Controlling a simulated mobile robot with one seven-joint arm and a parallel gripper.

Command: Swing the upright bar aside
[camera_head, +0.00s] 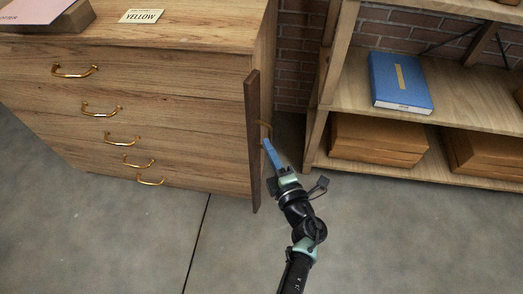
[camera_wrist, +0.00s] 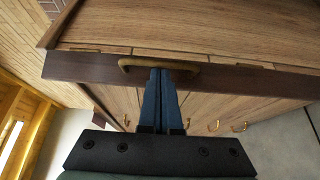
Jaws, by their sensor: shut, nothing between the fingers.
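The upright bar (camera_head: 253,140) is a dark brown strip along the right front edge of a wooden drawer cabinet (camera_head: 160,60). In the wrist view the bar (camera_wrist: 225,78) runs across the picture, with a brass handle (camera_wrist: 158,64) on it. The handle (camera_head: 265,126) shows partly in the head view, to the right of the bar. My gripper (camera_head: 267,146) is shut with nothing between its blue fingers. In the wrist view the fingertips (camera_wrist: 164,72) are at the handle, their ends partly behind it. I cannot tell whether they touch it.
The cabinet front has several drawers with brass handles (camera_head: 75,72). A YELLOW card (camera_head: 141,16) lies on top. To the right, a wooden shelf (camera_head: 460,90) holds a blue book (camera_head: 400,82) and brown boxes (camera_head: 378,142). The grey floor (camera_head: 130,240) in front is clear.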

